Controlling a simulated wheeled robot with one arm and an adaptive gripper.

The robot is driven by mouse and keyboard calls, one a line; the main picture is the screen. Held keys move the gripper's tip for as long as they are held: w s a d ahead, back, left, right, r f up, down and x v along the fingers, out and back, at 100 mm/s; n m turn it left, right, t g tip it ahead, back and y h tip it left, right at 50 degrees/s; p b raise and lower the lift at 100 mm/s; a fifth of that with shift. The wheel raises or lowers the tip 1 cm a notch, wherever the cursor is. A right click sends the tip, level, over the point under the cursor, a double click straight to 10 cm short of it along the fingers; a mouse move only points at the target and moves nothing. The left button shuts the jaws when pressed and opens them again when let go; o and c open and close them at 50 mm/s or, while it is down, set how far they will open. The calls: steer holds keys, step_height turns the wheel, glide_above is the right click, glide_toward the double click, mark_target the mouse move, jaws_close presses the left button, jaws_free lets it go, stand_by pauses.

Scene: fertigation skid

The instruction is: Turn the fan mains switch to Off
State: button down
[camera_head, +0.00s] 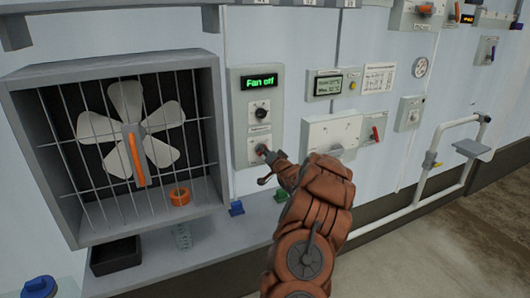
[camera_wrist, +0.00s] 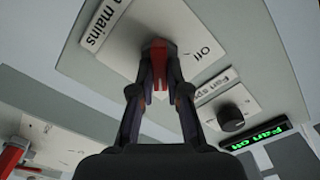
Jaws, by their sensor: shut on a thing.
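The fan mains switch is a red handle (camera_wrist: 157,58) on a white plate marked "Off" (camera_wrist: 203,52). My gripper (camera_wrist: 158,75) is shut on the red handle in the wrist view. In the head view my gripper (camera_head: 268,160) reaches the lower part of the grey fan panel (camera_head: 240,122), and the red switch shows only slightly at its tip. A black fan speed knob (camera_head: 261,112) sits between display and switch. The switch's exact pointing direction is partly hidden by the fingers.
White piping (camera_head: 428,172) runs farther right.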

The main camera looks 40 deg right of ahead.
steer(key=shift+f+n+b, duration=0.1)
steer(key=shift+n+b, duration=0.3)
steer(key=shift+b, duration=0.3)
steer(key=shift+w+a+n+b, duration=0.1)
steer(key=shift+a+n+b, duration=0.05)
steer(key=shift+n+b, duration=2.7)
steer(key=shift+a+n+b, duration=0.1)
steer(key=shift+n+b, duration=2.7)
steer(key=shift+w+a+n+b, duration=0.1)
steer(key=shift+a+n+b, duration=0.05)
steer(key=shift+n+b, duration=2.7)
steer(key=c, duration=1.2)
jaws_free()
steer(key=shift+o, duration=0.2)
steer(key=shift+s, duration=0.2)
